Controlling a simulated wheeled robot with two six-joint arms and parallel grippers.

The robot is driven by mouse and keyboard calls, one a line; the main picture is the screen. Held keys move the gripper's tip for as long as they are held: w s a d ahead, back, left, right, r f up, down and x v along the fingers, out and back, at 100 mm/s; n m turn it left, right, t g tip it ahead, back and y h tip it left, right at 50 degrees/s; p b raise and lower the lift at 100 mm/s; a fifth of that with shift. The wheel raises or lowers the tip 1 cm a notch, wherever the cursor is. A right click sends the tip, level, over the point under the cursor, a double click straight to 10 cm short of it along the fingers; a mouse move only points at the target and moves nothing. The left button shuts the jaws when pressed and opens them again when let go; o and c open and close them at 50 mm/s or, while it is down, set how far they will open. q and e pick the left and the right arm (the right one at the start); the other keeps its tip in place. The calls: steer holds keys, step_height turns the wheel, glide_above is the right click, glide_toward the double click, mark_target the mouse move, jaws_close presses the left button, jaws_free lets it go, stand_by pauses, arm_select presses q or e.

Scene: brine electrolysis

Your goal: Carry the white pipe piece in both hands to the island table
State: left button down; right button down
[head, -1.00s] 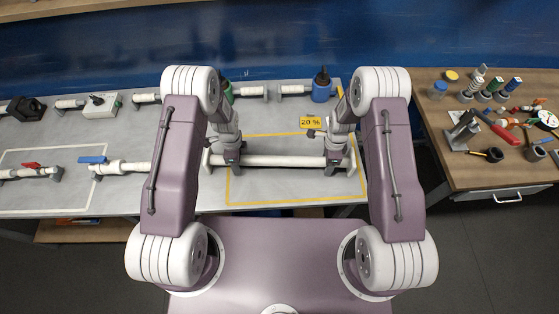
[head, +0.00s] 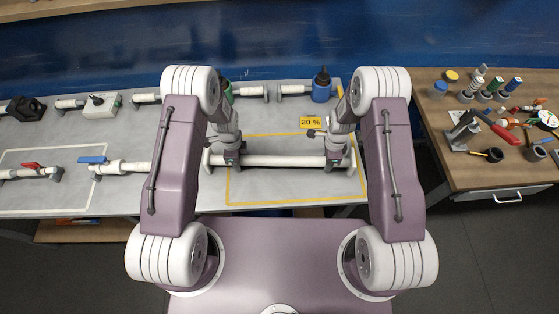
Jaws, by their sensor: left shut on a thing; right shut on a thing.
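The white pipe piece (head: 285,161) lies level, left to right, over the yellow-outlined area of the grey bench (head: 280,185). My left gripper (head: 231,160) is shut on it near its left end. My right gripper (head: 336,158) is shut on it near its right end. The fingertips are small and partly covered by the wrists. I cannot tell whether the pipe touches the bench or its supports. I cannot tell which table is the island table.
A yellow "20 %" sign (head: 311,122) and a blue bottle (head: 321,88) stand behind the pipe. Valve fittings (head: 119,167) lie to the left. A wooden table (head: 490,170) with several tools is at the right, across a floor gap. A blue wall (head: 300,40) closes the back.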

arm_select(q)
steer(key=shift+r, duration=0.15)
arm_select(e)
steer(key=shift+r, duration=0.1)
stand_by(0.7)
